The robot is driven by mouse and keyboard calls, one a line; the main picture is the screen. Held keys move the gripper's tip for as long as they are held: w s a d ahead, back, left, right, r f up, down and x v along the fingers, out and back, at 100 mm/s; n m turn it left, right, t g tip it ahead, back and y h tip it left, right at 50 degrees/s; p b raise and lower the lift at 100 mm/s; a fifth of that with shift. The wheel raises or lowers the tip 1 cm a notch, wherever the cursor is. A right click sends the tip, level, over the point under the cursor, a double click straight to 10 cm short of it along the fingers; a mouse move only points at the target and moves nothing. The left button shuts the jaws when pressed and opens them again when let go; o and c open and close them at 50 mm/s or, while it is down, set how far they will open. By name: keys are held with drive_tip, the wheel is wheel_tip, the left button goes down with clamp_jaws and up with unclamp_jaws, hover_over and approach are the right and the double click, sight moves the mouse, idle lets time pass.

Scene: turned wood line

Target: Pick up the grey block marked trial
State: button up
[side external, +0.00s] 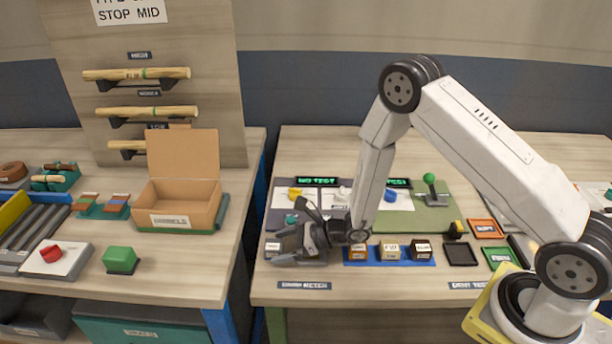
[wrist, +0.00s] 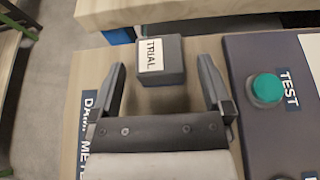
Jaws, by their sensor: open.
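The grey block marked TRIAL (wrist: 174,70) lies on the wooden bench, its white label facing up in the wrist view. In the side external view a small block with a white label, apparently the same one (side external: 272,248), shows at the bench's left end, partly hidden by my gripper (side external: 283,246). In the wrist view my gripper (wrist: 161,64) is open. Its fingertips stand on either side of the grey block, with a visible gap at each side. Whether the fingers are level with the block or above it I cannot tell.
A dark panel with a teal TEST button (wrist: 267,88) stands close right of my gripper in the wrist view. A blue tray (side external: 351,262) with several labelled blocks is right of my gripper in the side view. The bench's edge is close to the left.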

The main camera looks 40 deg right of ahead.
drive_tip(key=c, duration=1.3)
drive_tip(key=shift+r, duration=0.1)
drive_tip(key=shift+c, duration=0.2)
wheel_tip(320, 180, up, 10)
idle(0.4)
